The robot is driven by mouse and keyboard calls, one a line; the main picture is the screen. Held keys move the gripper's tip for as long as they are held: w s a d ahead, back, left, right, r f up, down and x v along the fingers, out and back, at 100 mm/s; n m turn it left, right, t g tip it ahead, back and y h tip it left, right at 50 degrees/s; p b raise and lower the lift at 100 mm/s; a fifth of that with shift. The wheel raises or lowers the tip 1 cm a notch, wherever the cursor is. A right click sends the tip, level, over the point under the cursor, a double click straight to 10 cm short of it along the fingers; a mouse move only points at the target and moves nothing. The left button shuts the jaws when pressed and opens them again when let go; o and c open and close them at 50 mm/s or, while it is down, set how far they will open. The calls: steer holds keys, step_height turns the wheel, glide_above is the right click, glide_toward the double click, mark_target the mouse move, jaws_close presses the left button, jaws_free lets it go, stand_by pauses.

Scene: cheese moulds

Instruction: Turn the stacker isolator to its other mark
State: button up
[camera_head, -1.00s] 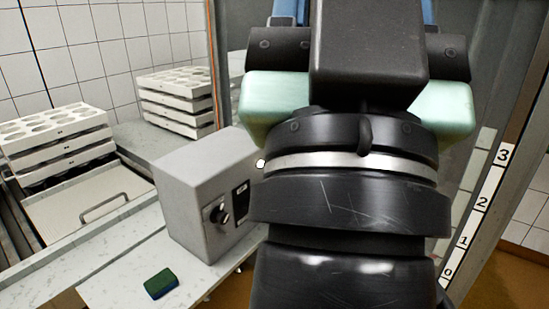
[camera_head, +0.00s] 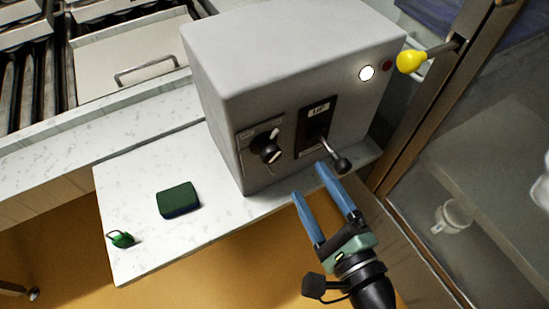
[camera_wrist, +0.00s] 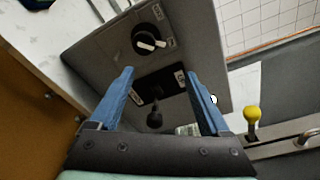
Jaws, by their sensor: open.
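The grey control box (camera_head: 290,60) stands on a white worktop. Its front carries a black rotary knob (camera_head: 268,153) with a pale pointer bar, on a plate with small marks that are too small to read. I take this knob for the stacker isolator. It also shows in the wrist view (camera_wrist: 148,40), upper middle. Right of it on the box is a black lever with a ball end (camera_head: 342,165) on a dark labelled plate. My gripper (camera_head: 309,181) is open and empty, in front of the box's lower front and apart from the knob. In the wrist view the lever shows between its blue fingers.
A white lamp (camera_head: 367,73) and a red button (camera_head: 387,65) sit on the box. A yellow knob (camera_head: 411,61) on a rod juts from the door frame at right. A green sponge (camera_head: 178,199) and a small green item (camera_head: 121,239) lie on the worktop.

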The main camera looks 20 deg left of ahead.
mark_target(274, 157)
steer(key=s+f+m+y, duration=0.1)
steer(key=s+f+m, duration=0.1)
steer(key=s+f, duration=0.1)
steer(key=x, duration=1.2)
steer(key=shift+w+a+r, duration=0.1)
steer(key=shift+a+r, duration=0.15)
steer(key=shift+a, duration=0.2)
steer(key=shift+d+r, duration=0.1)
steer(key=shift+r, duration=0.1)
steer(key=c, duration=1.2)
